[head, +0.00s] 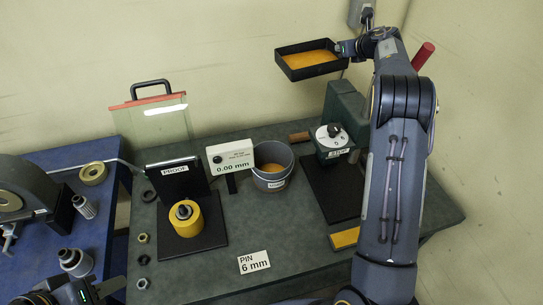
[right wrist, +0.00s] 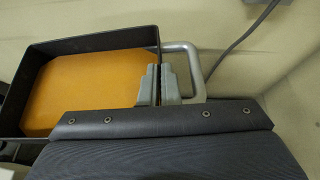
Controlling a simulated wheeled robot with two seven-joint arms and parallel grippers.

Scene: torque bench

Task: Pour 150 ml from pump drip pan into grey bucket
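The pump drip pan (head: 310,74) is a black rectangular tray with orange liquid in it. It is up in the air at the back, above and beyond the bench, looking roughly level. The grey bucket (head: 273,182) stands upright on the bench, below and left of the pan, with orange liquid inside. My left gripper (head: 82,293) is at the bottom left edge, its fingers unclear.
A green pump-like machine (head: 345,108) with a dial stands right of the bucket. A gauge box (head: 229,157) reading 0.00 mm and a PROOF stand (head: 175,174) with a yellow cylinder (head: 187,221) are to its left. A clear panel (head: 170,125) stands behind.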

